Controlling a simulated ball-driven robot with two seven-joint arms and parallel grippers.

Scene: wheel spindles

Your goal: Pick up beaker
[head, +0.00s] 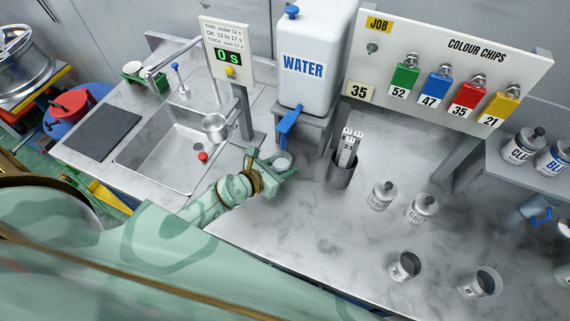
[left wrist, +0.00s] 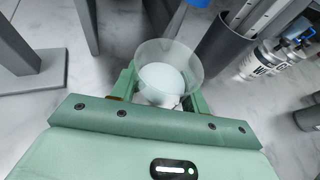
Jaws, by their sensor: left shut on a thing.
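The beaker (left wrist: 168,72) is a clear, slightly flared cup with a pale white bottom or content; I cannot tell which. In the left wrist view it sits between the two green fingers of my left gripper (left wrist: 160,95). My left gripper (head: 270,168) is shut on the beaker, which shows in the head view (head: 283,163) as a small pale cup in front of the water tank's stand. I cannot tell whether the beaker touches the counter. My right gripper is not in view.
The white water tank (head: 312,62) with its blue tap (head: 289,122) stands just behind the beaker. A dark cylinder (head: 342,172) holding strips stands close to its right. The sink (head: 170,150) lies left. Several cans stand further right on the counter.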

